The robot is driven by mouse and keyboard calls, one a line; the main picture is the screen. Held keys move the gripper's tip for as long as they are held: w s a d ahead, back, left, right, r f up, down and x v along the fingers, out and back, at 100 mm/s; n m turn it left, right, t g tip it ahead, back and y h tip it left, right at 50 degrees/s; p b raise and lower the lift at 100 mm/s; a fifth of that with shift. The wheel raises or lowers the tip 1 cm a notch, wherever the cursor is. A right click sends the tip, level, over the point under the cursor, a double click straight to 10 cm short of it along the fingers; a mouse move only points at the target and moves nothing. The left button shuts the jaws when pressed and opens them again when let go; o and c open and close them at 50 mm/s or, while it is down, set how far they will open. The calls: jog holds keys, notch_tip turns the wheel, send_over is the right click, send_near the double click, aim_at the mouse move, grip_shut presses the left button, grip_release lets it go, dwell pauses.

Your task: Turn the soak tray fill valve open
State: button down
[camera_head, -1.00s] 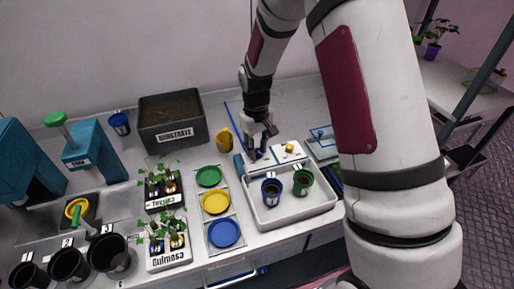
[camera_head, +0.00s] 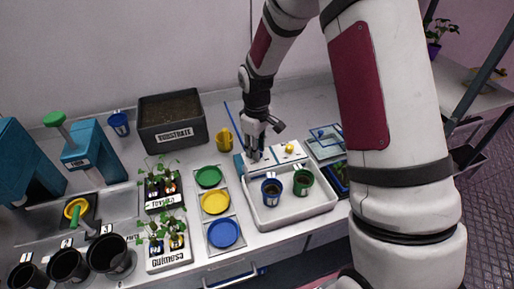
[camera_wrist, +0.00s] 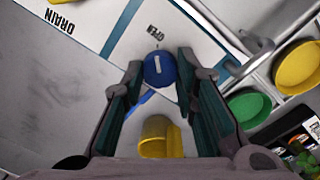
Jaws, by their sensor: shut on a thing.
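The soak tray fill valve is a round blue knob (camera_wrist: 160,72) with a white pointer line, mounted on a white panel. The pointer line lies toward the printed OPEN label (camera_wrist: 153,32) in the wrist view. My gripper (camera_wrist: 160,66) has its two dark fingers on either side of the knob and is shut on it. In the head view my gripper (camera_head: 255,156) reaches down to the panel behind the white soak tray (camera_head: 295,216) and hides the knob. A DRAIN label (camera_wrist: 60,20) stands farther along the panel.
A blue pot (camera_head: 271,192) and a green pot (camera_head: 302,182) stand in the tray. A yellow knob (camera_head: 289,149) is on the panel to the right. A yellow cup (camera_head: 225,138) stands close behind my gripper's left. Coloured saucers (camera_head: 215,202) lie left of the tray.

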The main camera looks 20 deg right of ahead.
jog(key=c, duration=1.3)
grip_release()
notch_tip(320, 180, up, 12)
jog(key=shift+f, duration=0.1)
jog(key=s+r+m+t, duration=0.2)
jog(key=s+r+m, duration=0.1)
jog(key=s+r, duration=0.95)
jog(key=s+r+m+t, duration=0.1)
jog(key=s, duration=0.4)
jog(key=s+r+m+t, duration=0.1)
jog(key=s+m, duration=0.1)
jog(key=s, duration=0.3)
jog(key=s+r+m+t, duration=0.1)
jog(key=s, duration=0.4)
jog(key=shift+d, duration=0.15)
